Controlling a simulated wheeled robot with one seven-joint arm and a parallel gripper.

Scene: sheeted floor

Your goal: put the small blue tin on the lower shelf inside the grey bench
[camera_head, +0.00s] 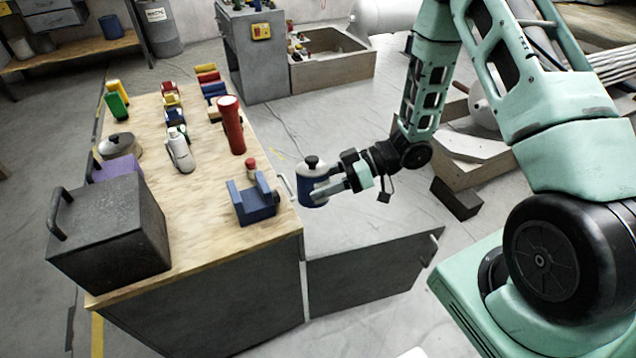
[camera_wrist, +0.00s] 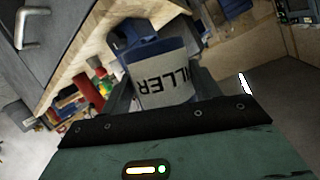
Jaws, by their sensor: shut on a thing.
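The small blue tin (camera_head: 311,173) has a pale band and a black knob on top. My gripper (camera_head: 320,191) is shut on it and holds it upright in the air, just off the right edge of the bench top. In the wrist view the tin (camera_wrist: 160,78) sits between the fingers, its pale label reading "ILLER". The grey bench (camera_head: 235,285) has a wooden top. A grey door panel (camera_head: 365,265) with a handle stands swung out from its right front corner. The lower shelf inside is hidden from both views.
On the bench top are a dark grey box (camera_head: 110,235), a blue block-like holder (camera_head: 252,203), a red cylinder (camera_head: 231,125), a white bottle (camera_head: 180,150) and several smaller things. A dark block (camera_head: 456,198) lies on the floor at right. Floor beyond the door is clear.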

